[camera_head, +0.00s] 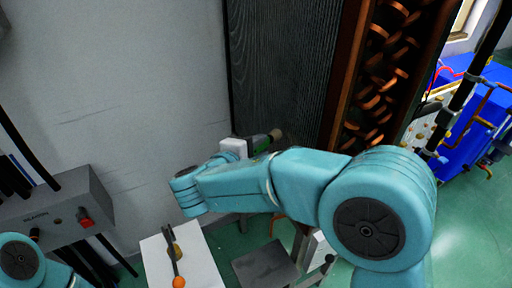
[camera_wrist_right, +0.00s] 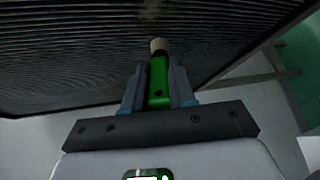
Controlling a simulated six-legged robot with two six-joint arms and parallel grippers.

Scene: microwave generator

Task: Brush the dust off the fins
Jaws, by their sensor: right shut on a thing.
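The fins form a tall dark panel of fine ridges (camera_head: 280,70) at the top centre of the head view. They fill the top of the right wrist view (camera_wrist_right: 75,55). My right gripper (camera_head: 250,146) is near the panel's lower edge. It is shut on a brush with a green handle (camera_wrist_right: 157,85) and a tan tip (camera_wrist_right: 158,45). The tip overlaps the fins in the picture; I cannot tell whether it touches them.
A copper-coloured coil bank (camera_head: 385,70) stands right of the fins. A grey box with a red switch (camera_head: 72,212) is at left. A white surface (camera_head: 198,262) holds a tool with an orange ball (camera_head: 178,281). Blue equipment (camera_head: 470,115) stands at far right.

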